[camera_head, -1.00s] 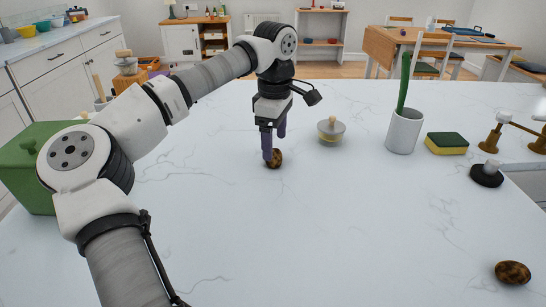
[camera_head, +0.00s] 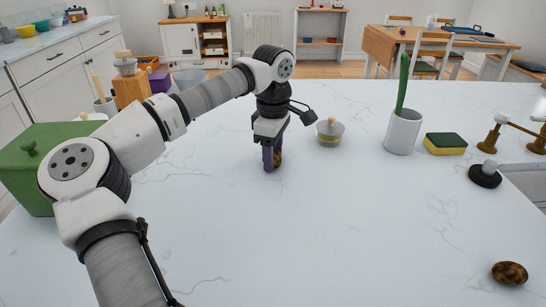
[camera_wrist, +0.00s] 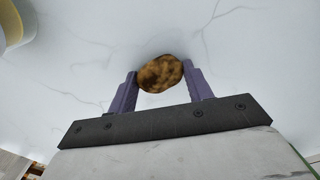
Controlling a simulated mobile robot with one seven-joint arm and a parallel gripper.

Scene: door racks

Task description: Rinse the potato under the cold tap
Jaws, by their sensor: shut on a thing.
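A brown mottled potato (camera_wrist: 160,73) is between the two purple fingers of my gripper (camera_wrist: 162,80) in the wrist view, with a finger against each side. In the head view my gripper (camera_head: 272,158) is low over the white worktop, and the potato (camera_head: 278,158) shows partly behind a finger. I cannot tell whether it still touches the worktop. A second brown mottled oval thing (camera_head: 510,273), much like it, lies at the front right. Brass tap fittings (camera_head: 490,136) stand at the right edge by a sink (camera_head: 525,180), mostly out of view. Which tap is cold cannot be told.
A lidded glass jar (camera_head: 330,132), a white cup (camera_head: 403,132) with a green stalk, a sponge (camera_head: 445,144) and a black disc with a pale knob (camera_head: 485,175) stand right of my gripper. A green box (camera_head: 35,165) is at left. The middle front is clear.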

